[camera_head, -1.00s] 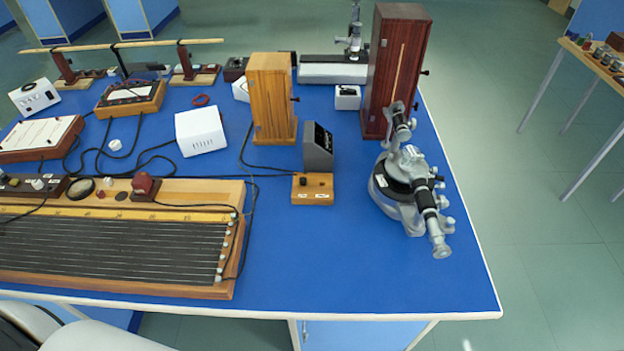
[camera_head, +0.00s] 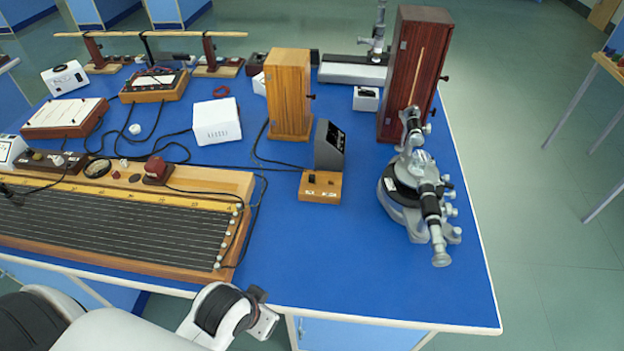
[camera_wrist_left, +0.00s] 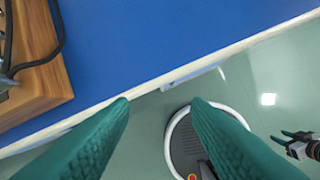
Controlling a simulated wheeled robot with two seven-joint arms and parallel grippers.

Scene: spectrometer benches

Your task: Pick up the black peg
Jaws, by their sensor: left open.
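I cannot make out a black peg for certain in either view. My left gripper (camera_wrist_left: 160,102) is open and empty. In the left wrist view its two green fingers stand apart over the table's front edge and the floor. In the head view my left wrist shows at the bottom, by the front edge of the blue table (camera_head: 340,260). My right gripper (camera_wrist_left: 290,137) seems to show small at the right edge of the left wrist view, too small to tell its state.
A wooden board with wires (camera_head: 110,225) lies left on the table. A spectrometer (camera_head: 415,190) stands right, near a tall dark wooden box (camera_head: 413,75). A small switch box (camera_head: 320,187) and white box (camera_head: 216,121) are central. The table's front middle is clear.

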